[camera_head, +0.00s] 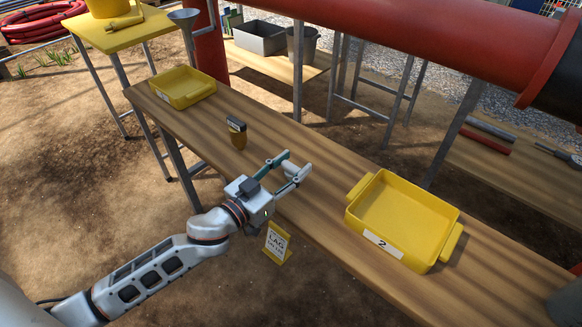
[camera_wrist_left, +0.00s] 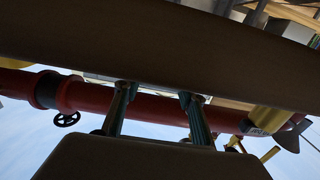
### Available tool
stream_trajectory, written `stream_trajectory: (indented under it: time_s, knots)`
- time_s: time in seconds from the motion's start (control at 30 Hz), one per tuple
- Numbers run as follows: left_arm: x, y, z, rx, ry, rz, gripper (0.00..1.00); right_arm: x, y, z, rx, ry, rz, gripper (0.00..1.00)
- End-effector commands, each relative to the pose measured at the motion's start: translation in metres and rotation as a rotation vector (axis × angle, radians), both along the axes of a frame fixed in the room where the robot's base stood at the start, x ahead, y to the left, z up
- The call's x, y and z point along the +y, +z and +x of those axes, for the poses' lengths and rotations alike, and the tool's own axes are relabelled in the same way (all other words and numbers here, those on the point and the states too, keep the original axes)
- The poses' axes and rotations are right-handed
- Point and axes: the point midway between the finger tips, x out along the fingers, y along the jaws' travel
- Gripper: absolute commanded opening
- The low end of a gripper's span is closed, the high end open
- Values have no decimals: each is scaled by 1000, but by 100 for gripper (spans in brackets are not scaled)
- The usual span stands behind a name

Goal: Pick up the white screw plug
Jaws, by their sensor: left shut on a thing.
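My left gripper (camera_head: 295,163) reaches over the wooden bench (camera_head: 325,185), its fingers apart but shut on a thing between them. In the left wrist view the two fingers (camera_wrist_left: 158,97) stand apart, with their tips against the dark wooden board (camera_wrist_left: 150,40). The white screw plug does not show clearly; it seems to be the thing held, mostly hidden by the fingers. I cannot make out its shape. My right gripper is not in view.
A yellow tray marked 2 (camera_head: 432,258) stands right of the gripper. Another yellow tray (camera_head: 182,101) is at the far left end. A brush (camera_head: 238,134) stands left of the gripper. A large red pipe (camera_head: 420,35) runs behind the bench. A yellow-edged tag (camera_head: 277,242) is at the bench's front.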

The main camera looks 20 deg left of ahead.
Motion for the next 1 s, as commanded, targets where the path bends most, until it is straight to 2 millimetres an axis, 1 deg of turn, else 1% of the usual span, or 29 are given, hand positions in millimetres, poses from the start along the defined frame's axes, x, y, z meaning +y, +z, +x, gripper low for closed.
stream_trajectory:
  time_s: [0.03,0.17,0.23,0.27,0.3,0.33,0.5,0.6,0.7,0.8,1.0]
  knots:
    - [0,12,1,-10,-1,1,17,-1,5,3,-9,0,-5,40]
    - [0,35,2,-18,-1,2,17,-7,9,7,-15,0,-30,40]
    - [0,51,2,-22,-1,2,17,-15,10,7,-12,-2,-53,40]
    - [0,59,2,-23,0,1,17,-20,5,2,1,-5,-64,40]
    - [0,71,2,-25,-1,1,17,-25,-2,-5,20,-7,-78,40]
    - [0,80,2,-26,-1,1,17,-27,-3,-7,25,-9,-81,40]
    - [0,129,1,-25,-1,1,17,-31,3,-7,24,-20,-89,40]
    - [1,152,1,-21,0,2,17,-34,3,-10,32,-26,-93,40]
    - [0,169,1,-16,0,2,17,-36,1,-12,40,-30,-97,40]
    - [0,183,0,-11,-1,0,17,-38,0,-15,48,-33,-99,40]
    - [0,195,0,-5,0,2,17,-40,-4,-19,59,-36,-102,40]
